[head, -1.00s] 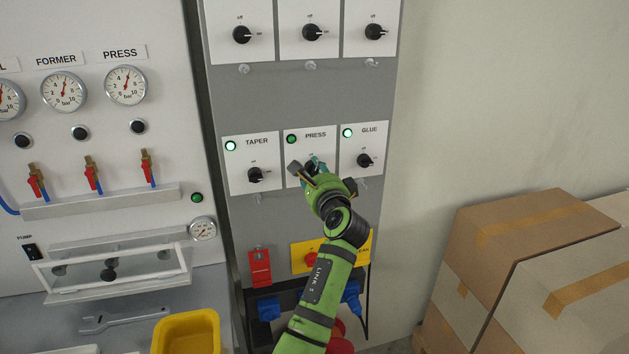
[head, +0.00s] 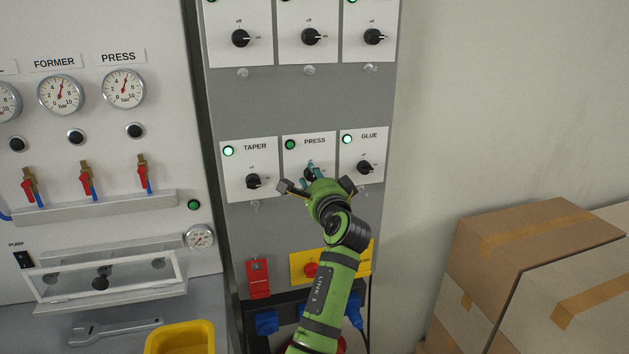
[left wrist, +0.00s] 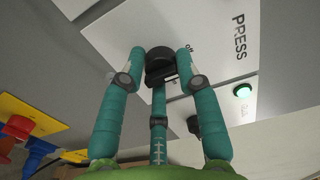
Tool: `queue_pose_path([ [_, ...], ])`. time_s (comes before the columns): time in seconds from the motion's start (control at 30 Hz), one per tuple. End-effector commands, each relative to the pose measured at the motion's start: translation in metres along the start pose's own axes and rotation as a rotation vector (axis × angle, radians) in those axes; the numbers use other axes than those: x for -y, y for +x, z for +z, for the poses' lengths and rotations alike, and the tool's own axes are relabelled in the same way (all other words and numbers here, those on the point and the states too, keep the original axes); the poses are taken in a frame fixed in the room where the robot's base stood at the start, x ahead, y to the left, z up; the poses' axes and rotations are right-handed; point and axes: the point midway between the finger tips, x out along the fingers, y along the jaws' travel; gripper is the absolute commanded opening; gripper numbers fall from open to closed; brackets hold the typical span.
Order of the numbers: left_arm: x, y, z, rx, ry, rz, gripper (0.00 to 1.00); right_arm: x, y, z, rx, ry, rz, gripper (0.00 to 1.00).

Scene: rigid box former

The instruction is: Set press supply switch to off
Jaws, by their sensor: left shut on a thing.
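The PRESS supply switch plate (head: 325,152) is the middle one in the lower row of the grey cabinet. Its lamp (head: 290,145) looks darker green than the bright TAPER and GLUE lamps. My left gripper (head: 311,173) is in front of this plate and hides most of the knob in the head view. In the left wrist view, the teal fingers (left wrist: 164,68) are shut around the black PRESS knob (left wrist: 158,58). The knob's exact pointing is hard to tell. An "off" mark shows beside it. My right gripper is not in view.
The TAPER switch (head: 253,181) and GLUE switch (head: 364,167) stand close on either side. Below are a red box (head: 258,277) and a yellow plate with a red button (head: 311,270). Cardboard boxes (head: 520,235) stand at the right.

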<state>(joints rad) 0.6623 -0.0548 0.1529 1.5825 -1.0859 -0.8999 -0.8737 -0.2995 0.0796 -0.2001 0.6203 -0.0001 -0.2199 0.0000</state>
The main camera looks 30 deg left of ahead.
Motion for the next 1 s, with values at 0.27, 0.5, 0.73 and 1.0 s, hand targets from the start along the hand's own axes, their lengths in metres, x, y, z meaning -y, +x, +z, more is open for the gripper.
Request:
queue_pose_path([
  [0.27, 0.006, 0.001, 0.004, 0.008, -0.001, -0.011, 0.56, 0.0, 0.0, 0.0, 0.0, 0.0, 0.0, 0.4],
  [0.5, 0.002, 0.001, 0.002, 0.004, 0.001, -0.004, 0.56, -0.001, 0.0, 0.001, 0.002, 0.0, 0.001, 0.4],
  [0.73, 0.001, -0.021, 0.001, 0.001, 0.0, -0.003, 0.56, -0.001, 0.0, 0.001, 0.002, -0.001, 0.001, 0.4],
  [1.0, 0.002, -0.064, 0.003, 0.004, -0.002, -0.005, 0.56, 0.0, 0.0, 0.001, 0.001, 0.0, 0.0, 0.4],
])
